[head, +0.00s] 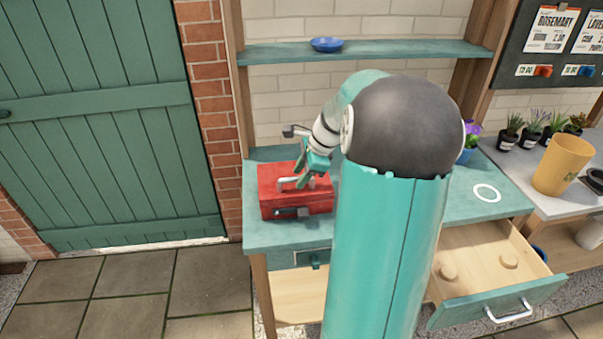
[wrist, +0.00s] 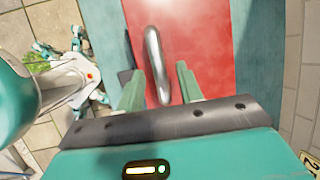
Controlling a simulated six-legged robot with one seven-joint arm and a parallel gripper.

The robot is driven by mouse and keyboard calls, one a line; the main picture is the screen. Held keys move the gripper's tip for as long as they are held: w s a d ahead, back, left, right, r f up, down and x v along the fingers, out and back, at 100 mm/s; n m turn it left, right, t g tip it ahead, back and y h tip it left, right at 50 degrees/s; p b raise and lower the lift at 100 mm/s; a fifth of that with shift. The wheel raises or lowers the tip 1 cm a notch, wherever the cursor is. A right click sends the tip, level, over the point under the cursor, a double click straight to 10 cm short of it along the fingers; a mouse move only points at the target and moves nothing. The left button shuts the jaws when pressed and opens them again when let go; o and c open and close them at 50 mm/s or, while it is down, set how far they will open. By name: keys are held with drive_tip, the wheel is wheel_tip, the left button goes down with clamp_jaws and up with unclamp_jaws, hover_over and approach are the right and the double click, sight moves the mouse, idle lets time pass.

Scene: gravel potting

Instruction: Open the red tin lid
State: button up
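The red tin (head: 276,205) stands on the left end of the teal bench with its lid down. A pale metal handle (head: 289,182) sits on top of the lid, and a dark latch shows on the front. My gripper (head: 307,176) is over the lid, close to the handle. In the wrist view the red lid (wrist: 208,60) fills the middle and the silver handle (wrist: 154,60) runs lengthwise. My gripper's two fingers (wrist: 160,90) are spread apart, with the handle's near end between them. I cannot tell whether they touch it.
A drawer (head: 495,305) is pulled out at the lower right. A blue bowl (head: 326,44) sits on the shelf above. A yellow bucket (head: 562,165) and small potted plants (head: 530,133) stand at the right. My arm hides the middle of the bench (head: 262,238).

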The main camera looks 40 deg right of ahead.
clamp_jaws()
drive_tip(key=shift+w+r, duration=0.1)
